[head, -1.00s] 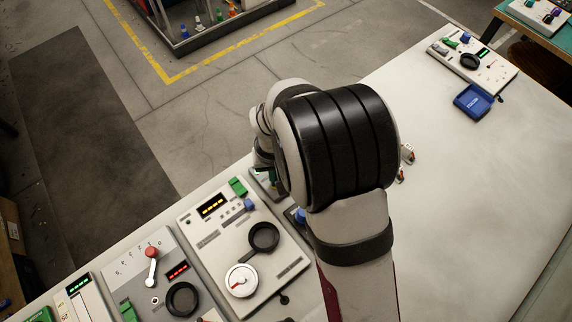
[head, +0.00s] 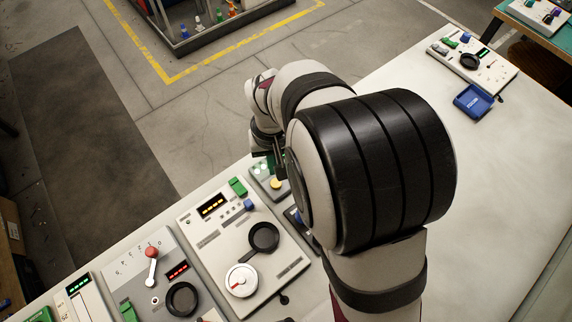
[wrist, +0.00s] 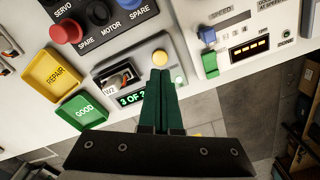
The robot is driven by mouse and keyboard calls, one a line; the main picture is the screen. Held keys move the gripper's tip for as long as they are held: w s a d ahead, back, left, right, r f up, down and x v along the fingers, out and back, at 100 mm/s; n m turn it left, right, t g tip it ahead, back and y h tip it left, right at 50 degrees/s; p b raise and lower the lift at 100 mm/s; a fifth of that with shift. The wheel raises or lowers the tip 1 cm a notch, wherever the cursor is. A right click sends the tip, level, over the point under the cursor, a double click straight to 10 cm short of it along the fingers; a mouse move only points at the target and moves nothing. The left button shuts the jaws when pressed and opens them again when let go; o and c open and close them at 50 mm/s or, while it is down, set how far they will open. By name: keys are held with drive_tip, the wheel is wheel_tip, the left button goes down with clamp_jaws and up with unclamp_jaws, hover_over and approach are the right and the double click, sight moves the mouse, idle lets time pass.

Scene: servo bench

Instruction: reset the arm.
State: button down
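My gripper (wrist: 160,73) shows in the wrist view with its two green fingers side by side, shut with nothing visible between them. Its tips lie in the picture just below a round yellow button (wrist: 160,57) on a small grey box. I cannot tell whether they touch the button. That box carries a display reading "3 OF" and a slot window labelled W2. In the head view, my arm hides part of the gripper; the box's yellow button (head: 276,184) shows below it.
A yellow REPAIR tray (wrist: 52,77) and a green GOOD tray (wrist: 84,113) lie left of the box. A panel with red, black and blue knobs is above them. A grey panel (head: 243,245) with a dial stands close by. A blue tray (head: 473,101) lies at far right; the bench's right side is mostly clear.

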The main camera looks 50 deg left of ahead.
drive_tip(key=shift+r, duration=0.45)
drive_tip(key=w+d+r+m, duration=0.2)
drive_tip(key=w+d+r, duration=0.1)
drive_tip(key=d, duration=0.3)
drive_tip(key=w+d+r+m, duration=0.3)
drive_tip(key=w+d+r, duration=0.1)
drive_tip(key=d, duration=0.1)
drive_tip(key=s+d+r+m, duration=0.1)
drive_tip(key=d+r+m, duration=0.15)
drive_tip(key=d, duration=0.55)
drive_tip(key=d+r+m, duration=0.2)
drive_tip(key=d+m, duration=0.2)
drive_tip(key=d, duration=0.3)
drive_tip(key=s+d+m+y, duration=0.1)
drive_tip(key=s+d+m, duration=0.5)
drive_tip(key=s+d, duration=0.2)
drive_tip(key=shift+r+y, duration=0.2)
drive_tip(key=shift+y, duration=0.2)
